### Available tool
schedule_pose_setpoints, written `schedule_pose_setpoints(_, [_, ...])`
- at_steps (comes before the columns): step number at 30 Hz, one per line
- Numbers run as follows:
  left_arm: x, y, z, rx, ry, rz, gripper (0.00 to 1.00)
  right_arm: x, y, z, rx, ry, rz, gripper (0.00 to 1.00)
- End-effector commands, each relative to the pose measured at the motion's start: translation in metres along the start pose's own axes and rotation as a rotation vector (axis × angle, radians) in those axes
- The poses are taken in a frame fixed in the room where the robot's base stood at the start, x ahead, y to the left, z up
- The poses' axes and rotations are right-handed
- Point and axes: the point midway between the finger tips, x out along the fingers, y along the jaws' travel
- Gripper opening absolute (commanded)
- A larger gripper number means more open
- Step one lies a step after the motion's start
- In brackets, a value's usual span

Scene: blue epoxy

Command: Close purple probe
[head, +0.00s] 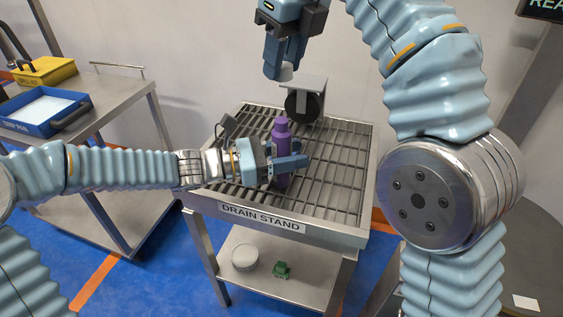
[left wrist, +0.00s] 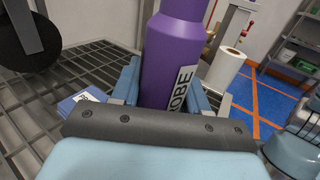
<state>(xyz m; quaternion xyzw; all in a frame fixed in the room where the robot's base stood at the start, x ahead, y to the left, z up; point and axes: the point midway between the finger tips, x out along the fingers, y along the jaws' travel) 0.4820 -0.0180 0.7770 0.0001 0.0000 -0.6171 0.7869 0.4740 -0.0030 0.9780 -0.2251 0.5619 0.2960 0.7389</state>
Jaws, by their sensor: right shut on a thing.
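The purple probe (head: 281,135) is a purple bottle that stands upright over the bars of the drain stand (head: 330,190). In the left wrist view the purple probe (left wrist: 178,50) fills the middle, with part of its label showing. My left gripper (head: 285,164) is around its body, with one finger on each side, close against it. The low part of the probe is partly hidden by the fingers. My right gripper (head: 284,62) is above and behind the probe, shut on a small pale grey cap (head: 286,73), which is apart from the probe.
A black disc on a bracket (head: 304,103) stands at the back of the rack. A steel cart at left carries a blue tray (head: 45,108) and a yellow bin (head: 45,70). A round white item (head: 245,257) and a green item (head: 282,269) sit on the lower shelf.

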Motion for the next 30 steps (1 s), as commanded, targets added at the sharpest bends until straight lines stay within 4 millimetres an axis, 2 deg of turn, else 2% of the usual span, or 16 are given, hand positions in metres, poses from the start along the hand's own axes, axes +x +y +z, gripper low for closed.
schedule_pose_setpoints(1, [0.000,0.000,0.000,0.000,0.000,0.000,0.36,0.000,0.000,0.000,0.000,0.000,0.000,0.07])
schedule_pose_setpoints(8, [0.000,0.000,0.000,0.000,0.000,0.000,0.01,0.000,0.000,0.000,0.000,0.000,0.000,0.07])
schedule_pose_setpoints(19, [0.000,0.000,0.000,0.000,0.000,0.000,0.00,0.004,0.000,-0.001,0.000,0.000,0.000,0.07])
schedule_pose_setpoints(30, [0.000,0.000,0.000,0.000,0.000,0.000,0.00,0.045,0.000,-0.012,-0.001,-0.004,0.001,0.07])
